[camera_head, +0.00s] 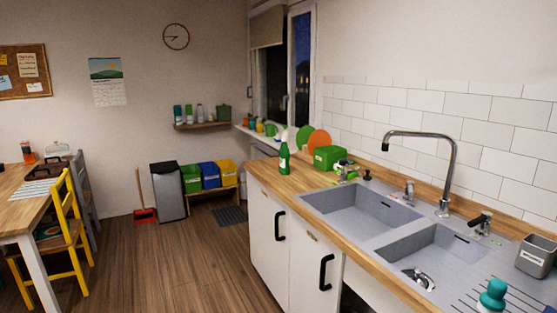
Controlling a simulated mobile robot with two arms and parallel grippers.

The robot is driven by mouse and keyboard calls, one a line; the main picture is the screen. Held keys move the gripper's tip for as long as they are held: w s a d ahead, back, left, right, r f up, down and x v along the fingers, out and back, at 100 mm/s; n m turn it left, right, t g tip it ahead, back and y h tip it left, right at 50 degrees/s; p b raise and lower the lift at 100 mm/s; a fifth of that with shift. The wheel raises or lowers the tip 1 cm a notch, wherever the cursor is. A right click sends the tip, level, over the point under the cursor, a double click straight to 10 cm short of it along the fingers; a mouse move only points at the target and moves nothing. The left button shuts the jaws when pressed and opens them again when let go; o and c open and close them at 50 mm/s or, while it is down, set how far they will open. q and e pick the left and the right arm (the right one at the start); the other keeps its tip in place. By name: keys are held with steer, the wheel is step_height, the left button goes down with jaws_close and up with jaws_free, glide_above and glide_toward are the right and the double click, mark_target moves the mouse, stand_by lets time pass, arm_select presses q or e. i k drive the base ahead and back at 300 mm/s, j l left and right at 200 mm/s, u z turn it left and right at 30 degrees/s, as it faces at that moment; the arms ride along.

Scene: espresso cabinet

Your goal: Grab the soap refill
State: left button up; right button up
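No item is clearly readable as the soap refill. A green bottle (284,157) with a pale label and light top stands upright on the far end of the wooden counter. Several small bottles (189,114) stand on a wall shelf at the back. The labels are too small to read. Neither of my grippers is in view.
A double grey sink (365,208) with a tall tap (447,170) fills the counter. White cabinets (268,232) are below. A table and yellow chair (72,235) stand at left. The wooden floor between is clear.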

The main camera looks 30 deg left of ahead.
mark_target(284, 151)
steer(key=i+j+u, duration=0.15)
steer(key=j, duration=0.3)
steer(key=i+j+u, duration=0.15)
steer(key=j, duration=0.35)
steer(key=i+j+u, duration=0.1)
steer(key=j, duration=0.3)
steer(key=i+j+u, duration=0.15)
steer(key=j, duration=0.3)
steer(key=i+j+u, duration=0.15)
steer(key=i+j, duration=0.2)
steer(key=i+l+u, duration=0.3)
steer(key=i, duration=0.2)
steer(key=i+l+u, duration=0.35)
steer(key=i, duration=0.15)
steer(key=j, duration=0.1)
